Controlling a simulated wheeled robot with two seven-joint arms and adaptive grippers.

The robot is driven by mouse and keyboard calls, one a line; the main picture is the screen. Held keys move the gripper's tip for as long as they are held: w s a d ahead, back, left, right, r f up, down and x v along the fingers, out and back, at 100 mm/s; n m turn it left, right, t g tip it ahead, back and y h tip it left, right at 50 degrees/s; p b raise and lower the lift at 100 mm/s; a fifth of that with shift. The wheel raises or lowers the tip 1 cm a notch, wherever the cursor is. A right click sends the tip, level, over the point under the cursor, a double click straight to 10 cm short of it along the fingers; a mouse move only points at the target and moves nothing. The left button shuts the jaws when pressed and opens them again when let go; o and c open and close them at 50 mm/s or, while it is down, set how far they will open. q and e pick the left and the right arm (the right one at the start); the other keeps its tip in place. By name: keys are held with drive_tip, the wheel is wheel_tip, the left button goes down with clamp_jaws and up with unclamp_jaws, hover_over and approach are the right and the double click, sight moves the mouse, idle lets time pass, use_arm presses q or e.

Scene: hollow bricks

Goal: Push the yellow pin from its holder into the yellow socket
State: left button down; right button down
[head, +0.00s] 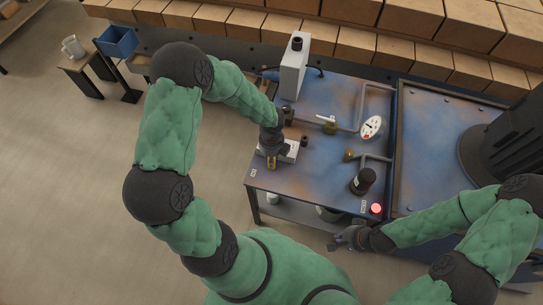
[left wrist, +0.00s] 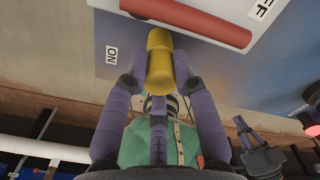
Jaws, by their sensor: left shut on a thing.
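The yellow pin (left wrist: 160,65) is a short two-step cylinder between the fingertips of my left gripper (left wrist: 158,78) in the left wrist view. My left gripper also shows in the head view (head: 272,150), shut on the pin at the near left of the blue table. The pin's far end overlaps the edge of a white block (left wrist: 110,4); I cannot tell whether they touch. A red bar (left wrist: 200,20) lies along the block. I cannot make out the yellow socket or the holder. My right gripper (head: 345,240) is empty and seems open, off the table's front edge.
Stacked bricks (head: 355,45) stand behind. The table's front middle is clear.

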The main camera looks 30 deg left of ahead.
use_arm(q)
drive_tip(key=shift+f, duration=0.15)
drive_tip(key=c, duration=0.9)
unclamp_jaws()
wheel_tip(320, 180, up, 12)
drive_tip(key=shift+r, duration=0.1)
